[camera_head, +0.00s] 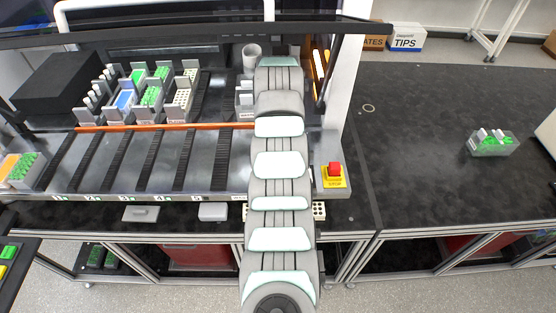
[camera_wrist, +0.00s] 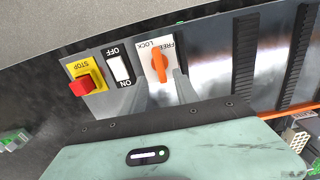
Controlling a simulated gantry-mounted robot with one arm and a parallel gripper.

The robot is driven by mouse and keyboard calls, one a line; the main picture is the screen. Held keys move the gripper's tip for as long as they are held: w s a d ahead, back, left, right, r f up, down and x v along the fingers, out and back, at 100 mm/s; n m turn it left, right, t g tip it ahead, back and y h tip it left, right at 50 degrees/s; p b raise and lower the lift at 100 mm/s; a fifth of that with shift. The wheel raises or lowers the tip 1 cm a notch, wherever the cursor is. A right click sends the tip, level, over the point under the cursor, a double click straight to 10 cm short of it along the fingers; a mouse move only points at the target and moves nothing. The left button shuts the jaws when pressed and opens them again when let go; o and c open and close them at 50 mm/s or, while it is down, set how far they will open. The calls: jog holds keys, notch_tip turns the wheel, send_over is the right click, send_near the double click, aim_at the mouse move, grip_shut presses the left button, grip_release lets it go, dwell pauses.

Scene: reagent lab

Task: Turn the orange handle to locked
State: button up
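In the wrist view the orange handle (camera_wrist: 159,66) sits on a white plate (camera_wrist: 152,50) marked LOCK and FREE. Its long axis runs roughly up and down the picture, between the two words. Which mark it is set to I cannot tell for sure. My gripper (camera_wrist: 160,80) is open, with one grey finger to each side of the handle's lower end. Nothing is held, and whether a finger touches the handle I cannot tell. In the head view my arm hides the handle and the gripper.
Beside the plate are a black-and-white ON/OFF switch (camera_wrist: 118,68) and a red stop button (camera_wrist: 86,85) on yellow; the button also shows in the head view (camera_head: 334,169). An orange bar (camera_head: 170,126) crosses the deck before racks of tubes (camera_head: 150,97). The right bench is mostly clear.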

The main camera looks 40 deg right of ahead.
jog(key=shift+r, duration=2)
jog(key=shift+s+a, duration=0.1)
jog(key=shift+s, duration=0.05)
